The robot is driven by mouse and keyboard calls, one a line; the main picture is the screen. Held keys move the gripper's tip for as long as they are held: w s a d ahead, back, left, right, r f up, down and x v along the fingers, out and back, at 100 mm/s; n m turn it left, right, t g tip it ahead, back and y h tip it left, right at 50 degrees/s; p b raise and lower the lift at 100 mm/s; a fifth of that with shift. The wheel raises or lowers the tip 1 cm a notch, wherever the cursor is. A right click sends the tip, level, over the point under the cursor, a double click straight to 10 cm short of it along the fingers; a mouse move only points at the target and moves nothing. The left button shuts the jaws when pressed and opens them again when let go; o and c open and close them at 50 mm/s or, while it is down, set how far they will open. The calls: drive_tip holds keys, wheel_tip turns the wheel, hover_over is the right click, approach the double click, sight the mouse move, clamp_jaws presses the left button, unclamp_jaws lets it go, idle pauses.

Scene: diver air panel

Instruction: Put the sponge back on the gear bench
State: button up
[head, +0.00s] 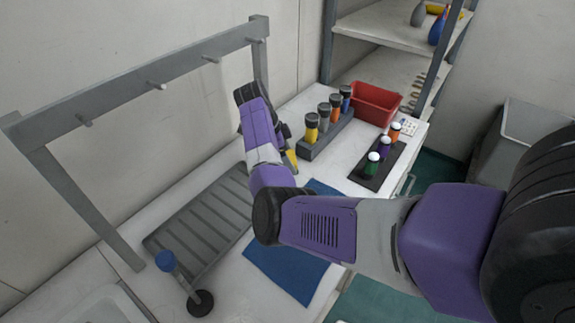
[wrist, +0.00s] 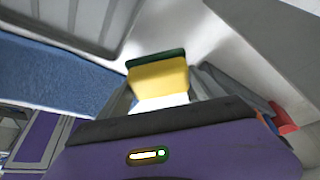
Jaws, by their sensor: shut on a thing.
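The sponge (wrist: 158,80) is yellow with a dark green layer. It sits between the two fingers of my gripper (wrist: 162,92) in the wrist view, and my gripper is shut on it. In the head view, a small yellow part of the sponge (head: 291,161) shows beside my purple wrist, and my arm hides most of the fingers. The gear bench (head: 205,176) is the long white top under my arm. The sponge is over the bench, between the blue mat and the bottle rack. I cannot tell whether it touches the top.
A grey ribbed drainer (head: 205,222) and a blue mat (head: 283,268) lie on the bench. A grey rack (head: 328,137) of capped bottles, a dark tray (head: 378,172) with small bottles and a red bin (head: 376,103) stand toward the far end. A grey peg frame (head: 150,75) stands along the wall.

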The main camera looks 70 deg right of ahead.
drive_tip(key=shift+f, duration=1.85)
drive_tip(key=shift+s+f, duration=0.1)
drive_tip(key=shift+f, duration=0.1)
drive_tip(key=o, duration=1.3)
drive_tip(key=shift+r, duration=0.1)
drive_tip(key=b+v, duration=0.2)
drive_tip(key=v, duration=1)
drive_tip(key=shift+r, duration=0.15)
